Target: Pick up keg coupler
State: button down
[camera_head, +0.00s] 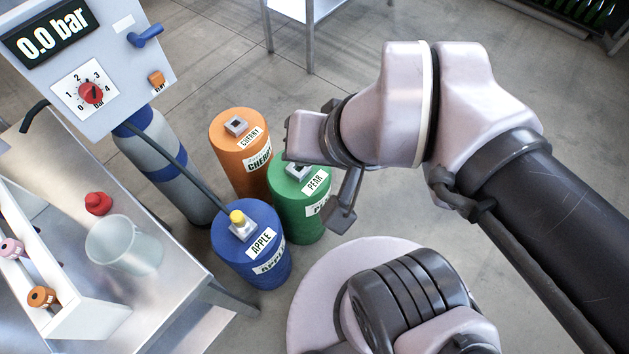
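A yellow-topped fitting (237,218) sits on the square socket of the blue APPLE keg (250,262). A dark hose (178,158) runs down from the gauge box to this fitting, which looks like the keg coupler. A red knob-like piece (98,203) stands on the metal table; I cannot tell whether it is a coupler too. My gripper (343,212) hangs to the right of the green PEAR keg (300,222), apart from the fitting. I see only part of the gripper, with a dark finger pointing down. Whether it is open is unclear.
The orange CHERRY keg (232,160) stands behind the blue and green ones. A gas cylinder (160,165) and the gauge box (88,70), reading 0.0 bar, are at left. A clear cup (124,246) and white rack (88,318) occupy the table.

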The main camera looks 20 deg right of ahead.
aim_at(241, 223)
jog(key=i+l+u, duration=0.1)
jog(key=u, duration=0.3)
jog(key=i+l+u, duration=0.15)
jog(key=u, duration=0.25)
jog(key=i+l+u, duration=0.1)
jog(key=u, duration=0.3)
jog(key=l+u, duration=0.4)
jog(key=i+j, duration=0.05)
jog(key=j, duration=0.05)
